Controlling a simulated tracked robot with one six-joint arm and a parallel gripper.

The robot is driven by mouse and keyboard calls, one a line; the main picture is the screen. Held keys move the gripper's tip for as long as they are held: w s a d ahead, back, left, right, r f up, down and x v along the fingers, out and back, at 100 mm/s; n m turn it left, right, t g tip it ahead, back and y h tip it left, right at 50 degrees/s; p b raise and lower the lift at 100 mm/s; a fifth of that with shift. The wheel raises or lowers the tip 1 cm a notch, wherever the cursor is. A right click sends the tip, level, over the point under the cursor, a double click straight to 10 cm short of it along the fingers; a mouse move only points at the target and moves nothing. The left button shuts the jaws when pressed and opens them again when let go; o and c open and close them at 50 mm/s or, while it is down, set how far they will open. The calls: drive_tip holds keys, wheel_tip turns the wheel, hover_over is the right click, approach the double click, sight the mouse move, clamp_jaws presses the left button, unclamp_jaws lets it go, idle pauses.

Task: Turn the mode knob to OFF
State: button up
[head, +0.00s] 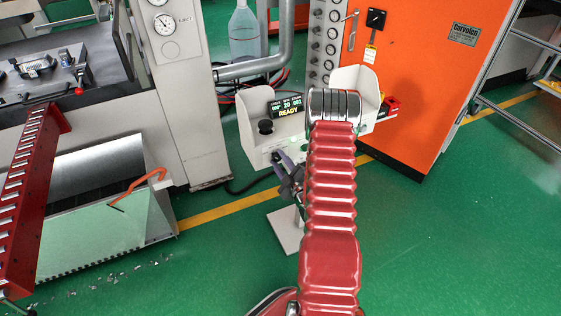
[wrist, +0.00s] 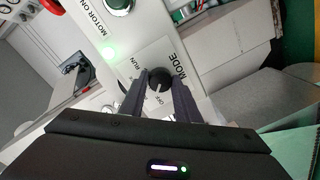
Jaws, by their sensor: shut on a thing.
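The mode knob (wrist: 158,79) is a small black dial on a pale plate in the wrist view. RUN is printed to its left, OFF just below it and MODE to its right. My gripper (wrist: 160,77) has its two dark fingers on either side of the knob, shut on it. I cannot make out clearly which mark the knob points to. In the head view, my gripper (head: 281,160) is at the front face of the pale control box (head: 246,126), and the knob is hidden there.
The box's display (head: 287,107) reads READY, with a black mushroom-shaped control (head: 265,127) beside it. An orange cabinet (head: 420,80) stands behind to the right. A red roller conveyor (head: 28,190) is at left. Green floor is open at lower right.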

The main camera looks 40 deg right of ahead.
drive_tip(key=shift+a+f+n, duration=0.1)
drive_tip(key=shift+n, duration=1.6)
drive_tip(key=o, duration=1)
drive_tip(key=shift+o, duration=0.2)
drive_tip(key=shift+s, duration=0.1)
drive_tip(key=v, duration=1.3)
drive_tip(key=shift+s, duration=0.25)
drive_tip(key=shift+a, duration=0.15)
